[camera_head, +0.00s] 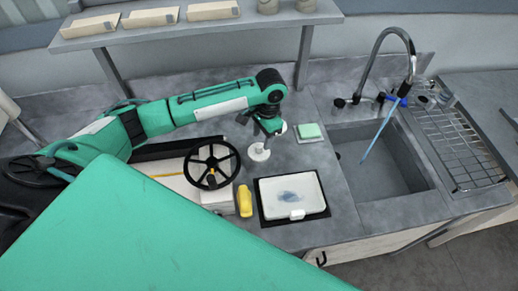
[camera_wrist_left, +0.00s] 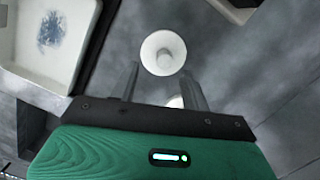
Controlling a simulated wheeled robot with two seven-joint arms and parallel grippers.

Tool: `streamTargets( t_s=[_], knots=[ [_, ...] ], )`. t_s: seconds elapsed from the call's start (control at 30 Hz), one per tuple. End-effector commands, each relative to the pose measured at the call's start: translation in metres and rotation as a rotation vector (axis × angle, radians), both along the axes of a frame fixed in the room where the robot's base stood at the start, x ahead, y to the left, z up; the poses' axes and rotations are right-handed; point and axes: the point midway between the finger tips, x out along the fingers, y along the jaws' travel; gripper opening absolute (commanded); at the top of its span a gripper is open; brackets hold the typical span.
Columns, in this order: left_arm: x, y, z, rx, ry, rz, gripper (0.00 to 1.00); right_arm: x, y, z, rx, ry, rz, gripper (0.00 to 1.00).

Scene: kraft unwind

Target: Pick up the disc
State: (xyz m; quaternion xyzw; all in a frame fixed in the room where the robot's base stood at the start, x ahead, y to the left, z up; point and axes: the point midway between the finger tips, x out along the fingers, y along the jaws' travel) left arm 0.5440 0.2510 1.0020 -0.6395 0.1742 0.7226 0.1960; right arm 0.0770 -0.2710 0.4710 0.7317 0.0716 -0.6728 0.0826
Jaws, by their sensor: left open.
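A white round disc (camera_head: 260,153) with a raised middle lies on the grey worktop, right of the black spoked wheel. It also shows in the left wrist view (camera_wrist_left: 163,52), just beyond the fingertips. My left gripper (camera_head: 266,134) points down above the disc, partly hidden by its own wrist. In the wrist view its two fingers (camera_wrist_left: 160,73) are apart, with no disc between the tips. A second, smaller white piece (camera_wrist_left: 174,102) shows between the fingers nearer the palm, partly hidden. My right gripper is not in view.
A white tray (camera_head: 312,185) with a blue smear lies on a black mat in front. A yellow bottle (camera_head: 245,202) and the spoked wheel (camera_head: 228,163) stand left. A green sponge (camera_head: 309,131) lies behind right, beside the sink (camera_head: 405,187). A shelf (camera_head: 200,32) runs behind.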

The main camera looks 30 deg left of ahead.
Motion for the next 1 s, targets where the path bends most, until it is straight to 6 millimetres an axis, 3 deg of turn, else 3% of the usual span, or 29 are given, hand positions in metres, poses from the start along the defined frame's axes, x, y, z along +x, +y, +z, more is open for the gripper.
streamTargets(
  t_s=[0.17, 0.33, 0.5, 0.73, 0.77, 1.0],
  knots=[
    [-0.001, 0.003, -0.010, 0.002, 0.003, 0.000, 0.47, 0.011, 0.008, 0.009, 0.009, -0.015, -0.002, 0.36],
    [-0.001, 0.010, -0.032, 0.002, 0.003, 0.000, 0.47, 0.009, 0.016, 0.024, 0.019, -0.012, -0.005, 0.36],
    [-0.003, 0.010, -0.052, 0.000, 0.001, -0.001, 0.47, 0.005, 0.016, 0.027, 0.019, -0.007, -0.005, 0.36],
    [-0.003, 0.010, -0.056, 0.000, -0.001, -0.002, 0.47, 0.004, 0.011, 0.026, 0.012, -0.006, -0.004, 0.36],
    [-0.003, 0.010, -0.056, 0.000, -0.001, -0.002, 0.45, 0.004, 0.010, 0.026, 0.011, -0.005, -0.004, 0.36],
    [-0.003, 0.010, -0.055, 0.000, -0.001, -0.001, 0.00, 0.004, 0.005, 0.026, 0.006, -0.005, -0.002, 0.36]
  ],
)
